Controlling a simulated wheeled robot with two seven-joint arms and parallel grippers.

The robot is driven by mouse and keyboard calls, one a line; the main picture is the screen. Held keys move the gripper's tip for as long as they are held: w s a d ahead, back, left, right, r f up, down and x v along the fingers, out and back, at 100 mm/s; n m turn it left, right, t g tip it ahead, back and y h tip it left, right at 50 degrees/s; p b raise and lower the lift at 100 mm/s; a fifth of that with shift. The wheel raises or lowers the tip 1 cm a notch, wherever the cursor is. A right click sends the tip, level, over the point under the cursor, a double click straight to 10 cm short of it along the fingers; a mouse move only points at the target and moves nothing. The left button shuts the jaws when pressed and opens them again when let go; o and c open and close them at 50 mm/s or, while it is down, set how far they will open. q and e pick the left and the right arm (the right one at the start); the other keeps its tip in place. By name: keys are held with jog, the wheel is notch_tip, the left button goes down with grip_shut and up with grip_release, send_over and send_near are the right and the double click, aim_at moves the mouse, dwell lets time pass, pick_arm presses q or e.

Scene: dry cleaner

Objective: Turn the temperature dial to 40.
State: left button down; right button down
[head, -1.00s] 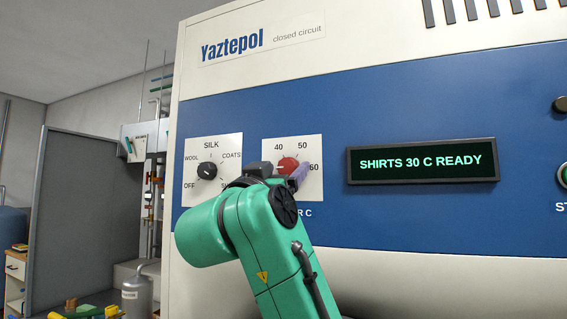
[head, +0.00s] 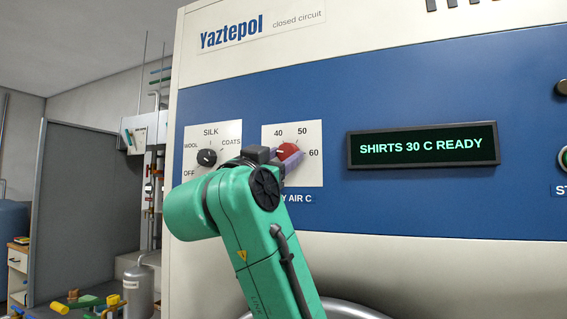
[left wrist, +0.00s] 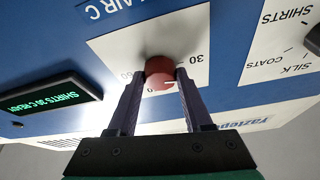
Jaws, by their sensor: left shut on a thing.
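The temperature dial (head: 288,151) is a red knob with a white pointer line on a white plate (head: 313,177), on the machine's blue front. The marks 40, 50 and 60 show in the head view; the left side of the scale is partly hidden by my gripper. The left wrist view shows the dial (left wrist: 159,72) upside down, with the 30 mark beside it. My left gripper (left wrist: 161,78) is shut on the dial, one dark finger on each side. In the head view, the left gripper (head: 284,157) partly covers the dial. My right gripper is not in view.
A black programme selector (head: 207,157) sits close to the left, with the left arm in front of its plate's lower part. A display (head: 422,146) to the right reads SHIRTS 30 C READY. A green button (head: 564,158) is at the right edge. The panel between dial and display is clear.

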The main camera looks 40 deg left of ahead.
pick_arm(q)
jog(key=m, duration=0.1)
jog(key=m+h, duration=0.1)
jog(key=shift+s+a+f+m+h+b, duration=0.1)
jog(key=shift+a+m+h+b, duration=0.05)
jog(key=shift+m+h+b, duration=0.2)
jog(key=m+h+b, duration=0.1)
jog(key=m, duration=0.2)
jog(key=shift+a+m+h, duration=0.1)
jog(key=shift+m+h, duration=0.15)
jog(key=shift+m, duration=0.1)
jog(key=m, duration=0.1)
jog(key=m+h, duration=0.1)
jog(key=m, duration=0.2)
jog(key=shift+a+r+g+h, duration=0.1)
jog(key=shift+r+g+h, duration=0.2)
jog(key=shift+g+h, duration=0.1)
jog(key=shift+m+g+h, duration=0.3)
jog(key=shift+m+h, duration=0.1)
jog(key=shift+m, duration=0.7)
jog(key=shift+p, duration=0.3)
jog(key=shift+c, duration=1.6)
grip_release()
jog(key=shift+s, duration=0.1)
